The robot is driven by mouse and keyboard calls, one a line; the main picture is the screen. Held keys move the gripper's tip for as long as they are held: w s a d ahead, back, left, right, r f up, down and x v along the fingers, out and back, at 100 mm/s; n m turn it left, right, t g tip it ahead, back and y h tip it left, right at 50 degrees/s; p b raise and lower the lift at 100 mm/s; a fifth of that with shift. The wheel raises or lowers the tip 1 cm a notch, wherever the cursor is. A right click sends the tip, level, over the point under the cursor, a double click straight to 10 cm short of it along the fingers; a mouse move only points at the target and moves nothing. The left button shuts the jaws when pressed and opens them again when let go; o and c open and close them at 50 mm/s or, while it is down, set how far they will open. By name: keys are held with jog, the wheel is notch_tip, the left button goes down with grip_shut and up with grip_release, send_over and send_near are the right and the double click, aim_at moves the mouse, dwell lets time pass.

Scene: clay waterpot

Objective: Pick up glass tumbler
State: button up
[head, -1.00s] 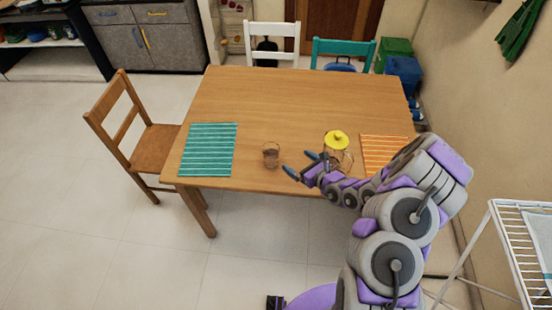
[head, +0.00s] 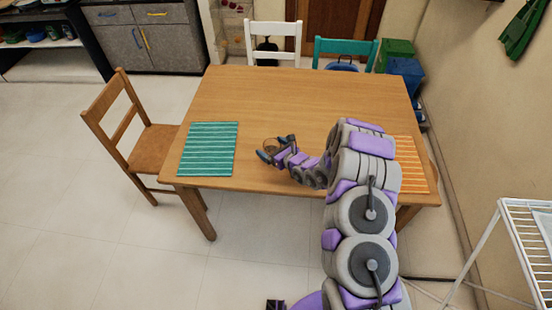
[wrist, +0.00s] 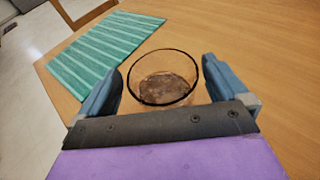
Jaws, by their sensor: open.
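The glass tumbler (wrist: 162,80) is a clear brownish glass that stands upright on the wooden table. In the wrist view it sits just ahead of my gripper (wrist: 160,85), centred between the two blue fingers. The fingers are spread, with a gap on each side of the glass. In the head view my gripper (head: 276,148) is over the near part of the table and partly hides the tumbler (head: 270,144).
The wooden table (head: 290,95) is mostly clear at the back. A teal striped placemat (head: 208,149) lies left of the tumbler, and an orange striped placemat (head: 410,165) lies right, partly behind my arm. A wooden chair (head: 150,145) stands at the left.

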aim_at(275, 144)
jog(key=a, duration=0.3)
jog(key=shift+w+f, duration=0.3)
jog(key=d, duration=0.3)
jog(key=shift+d+r, duration=0.15)
jog(key=shift+r, duration=0.15)
jog(key=c, duration=0.3)
jog(key=shift+d, duration=0.2)
jog(key=shift+c, duration=0.8)
jog(key=shift+a, duration=0.1)
jog(key=shift+c, duration=0.7)
jog(key=a, duration=0.2)
jog(key=shift+s+a+f, duration=0.1)
jog(key=shift+a+f, duration=0.1)
jog(key=shift+a, duration=0.15)
jog(key=c, duration=0.5)
jog(key=shift+c, duration=0.5)
jog(key=shift+d+r, duration=0.2)
jog(key=shift+d, duration=0.95)
jog(key=shift+c, duration=0.4)
jog(key=shift+a+r, duration=0.5)
jog(key=shift+a, duration=0.35)
jog(key=shift+a+r+p, duration=0.15)
jog(key=shift+r+p, duration=0.15)
jog(key=shift+r, duration=0.4)
jog(key=s+f+p+v, duration=0.1)
jog(key=f+p+v, duration=0.1)
jog(key=v, duration=1.4)
jog(key=shift+d+p, duration=0.25)
jog(key=shift+p, duration=0.6)
